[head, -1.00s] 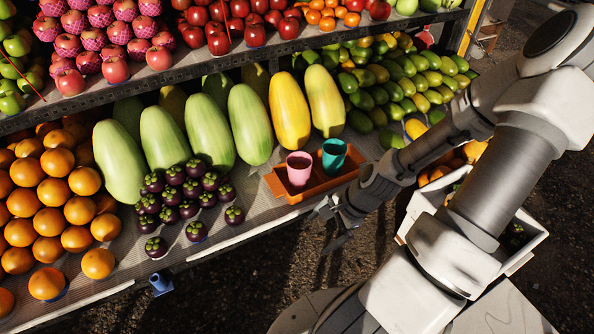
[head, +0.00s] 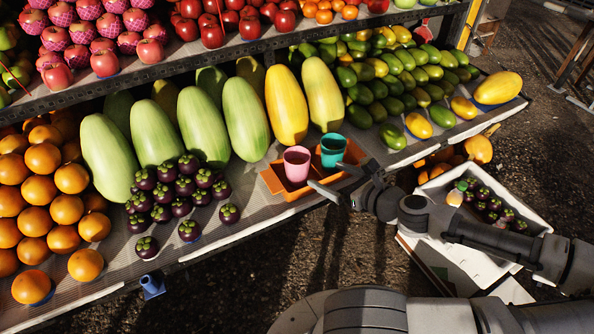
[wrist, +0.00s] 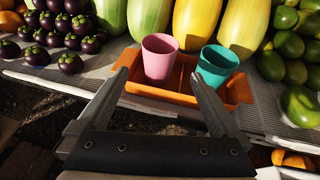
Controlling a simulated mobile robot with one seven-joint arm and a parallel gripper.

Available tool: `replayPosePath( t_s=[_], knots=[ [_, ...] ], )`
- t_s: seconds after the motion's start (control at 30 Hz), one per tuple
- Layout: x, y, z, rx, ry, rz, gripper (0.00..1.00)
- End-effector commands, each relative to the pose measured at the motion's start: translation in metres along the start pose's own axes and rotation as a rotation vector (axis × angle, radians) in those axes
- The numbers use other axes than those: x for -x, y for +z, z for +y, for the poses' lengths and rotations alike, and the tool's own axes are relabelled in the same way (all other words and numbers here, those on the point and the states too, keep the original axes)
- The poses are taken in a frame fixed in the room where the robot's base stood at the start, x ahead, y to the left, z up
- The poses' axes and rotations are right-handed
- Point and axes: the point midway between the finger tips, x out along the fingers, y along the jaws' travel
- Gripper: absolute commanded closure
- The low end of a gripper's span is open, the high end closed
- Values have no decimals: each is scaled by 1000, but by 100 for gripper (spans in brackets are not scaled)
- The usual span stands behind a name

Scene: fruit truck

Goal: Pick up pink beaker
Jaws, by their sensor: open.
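The pink beaker (head: 297,164) stands upright in the left part of an orange tray (head: 272,183) on the lower shelf. It also shows in the wrist view (wrist: 160,58), a little beyond my fingertips and roughly between them. A teal beaker (head: 333,151) stands to its right in the same tray; it also shows in the wrist view (wrist: 216,66). My gripper (head: 330,179) is open and empty at the front edge of the tray. In the wrist view my gripper (wrist: 161,78) has its fingers wide apart, the right fingertip in front of the teal beaker.
Purple mangosteens (head: 180,190) lie left of the tray, with long green and yellow melons (head: 287,106) behind it. Green mangoes (head: 400,85) lie to the right. An upper shelf edge (head: 200,62) runs above. A white crate (head: 470,255) stands at the lower right.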

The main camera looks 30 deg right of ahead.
Motion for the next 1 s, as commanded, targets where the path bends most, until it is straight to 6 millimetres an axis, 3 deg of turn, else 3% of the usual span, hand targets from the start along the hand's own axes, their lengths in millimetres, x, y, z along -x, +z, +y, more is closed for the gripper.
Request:
replayPosePath(
  t_s=[0.3,0.8,1.0],
  knots=[
    [-24,-7,2,6,5,2,0],
    [-97,-3,3,7,6,1,0],
    [-115,-2,2,4,5,2,0]
  ],
)
